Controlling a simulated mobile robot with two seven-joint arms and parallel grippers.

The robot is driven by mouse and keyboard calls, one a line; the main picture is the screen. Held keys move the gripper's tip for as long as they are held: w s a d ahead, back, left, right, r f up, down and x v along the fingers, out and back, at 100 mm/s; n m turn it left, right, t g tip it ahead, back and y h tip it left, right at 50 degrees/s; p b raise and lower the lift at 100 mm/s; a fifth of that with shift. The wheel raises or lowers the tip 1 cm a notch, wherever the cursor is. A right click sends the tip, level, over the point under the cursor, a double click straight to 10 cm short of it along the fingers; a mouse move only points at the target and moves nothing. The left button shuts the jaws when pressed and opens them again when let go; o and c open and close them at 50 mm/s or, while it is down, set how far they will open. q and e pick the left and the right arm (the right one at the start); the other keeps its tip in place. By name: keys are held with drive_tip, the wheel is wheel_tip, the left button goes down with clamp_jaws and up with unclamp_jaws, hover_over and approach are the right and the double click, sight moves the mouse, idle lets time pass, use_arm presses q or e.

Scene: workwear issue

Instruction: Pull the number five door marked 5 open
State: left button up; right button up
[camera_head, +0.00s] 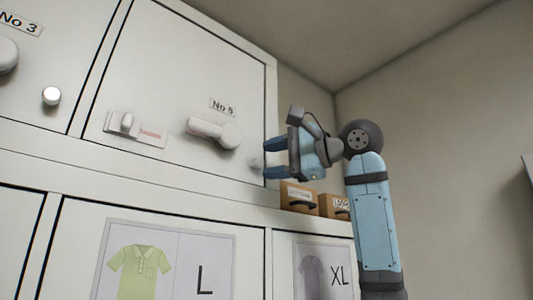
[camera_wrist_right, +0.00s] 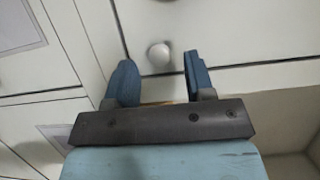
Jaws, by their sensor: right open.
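The door marked No 5 (camera_head: 175,70) is a white upper locker door in the head view, and it looks shut in its frame. Its label (camera_head: 222,106) is small and blurred. A small round white knob (camera_head: 256,163) sits near the door's lower right corner. My right gripper (camera_head: 268,158) is open just right of this knob, its blue fingers pointing at it. In the right wrist view the knob (camera_wrist_right: 158,56) shows between and slightly beyond the two fingertips, with no contact visible. My left gripper is not in view.
A lever handle (camera_head: 215,132) and a latch plate with a red label (camera_head: 136,128) are on the same door. The No 3 door (camera_head: 50,75) is at left. Small brown boxes (camera_head: 299,197) stand below my gripper. L and XL doors are underneath.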

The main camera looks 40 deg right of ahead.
drive_tip(key=shift+x, duration=1)
drive_tip(key=shift+s, duration=0.1)
clamp_jaws()
